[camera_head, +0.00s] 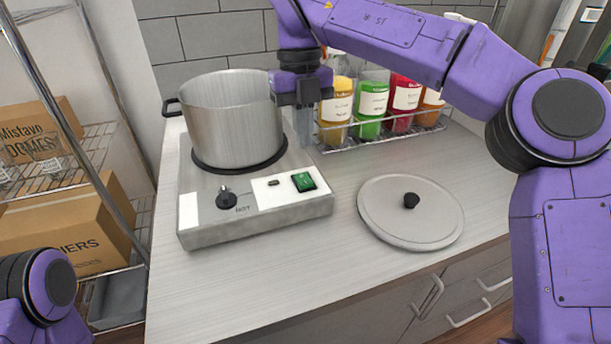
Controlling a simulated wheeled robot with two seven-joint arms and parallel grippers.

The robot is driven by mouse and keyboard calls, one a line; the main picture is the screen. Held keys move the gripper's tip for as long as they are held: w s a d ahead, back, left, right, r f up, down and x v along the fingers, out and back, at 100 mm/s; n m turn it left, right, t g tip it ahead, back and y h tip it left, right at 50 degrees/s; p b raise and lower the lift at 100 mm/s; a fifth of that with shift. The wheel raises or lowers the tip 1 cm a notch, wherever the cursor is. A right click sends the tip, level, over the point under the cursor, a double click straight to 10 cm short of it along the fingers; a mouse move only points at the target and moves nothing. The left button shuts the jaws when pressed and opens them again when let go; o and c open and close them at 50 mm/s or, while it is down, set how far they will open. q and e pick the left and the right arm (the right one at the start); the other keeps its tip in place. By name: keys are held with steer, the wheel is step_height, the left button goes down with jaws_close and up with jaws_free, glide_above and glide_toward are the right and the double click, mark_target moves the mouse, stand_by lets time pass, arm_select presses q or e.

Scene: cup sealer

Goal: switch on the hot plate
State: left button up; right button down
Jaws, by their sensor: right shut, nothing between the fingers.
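The hot plate (264,216) is a silver box with a white front panel on the counter. Its front carries a black knob (226,198) at the left and a green switch (303,181) at the right. A large steel pot (232,120) stands on its burner. My right gripper (306,140) points down beside the pot's right side, behind and above the green switch, apart from it. Its fingers are shut and hold nothing. My left arm shows only as a part at the lower left; its gripper is out of view.
A round lid (410,222) with a black knob lies on the counter (290,280) to the right. A wire rack (385,134) of colored bottles stands behind it. A shelf with cardboard boxes (68,235) is at the left. The front counter is clear.

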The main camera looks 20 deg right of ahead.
mark_target(306, 183)
steer(key=f, duration=0.5)
steer(key=s+f, duration=0.1)
steer(key=f, duration=0.1)
steer(key=shift+f+b, duration=0.35)
steer(key=shift+f, duration=0.05)
steer(key=t+b, duration=0.1)
steer(key=b, duration=0.1)
steer(key=shift+s+f+b, duration=0.25)
steer(key=shift+f+b, duration=0.1)
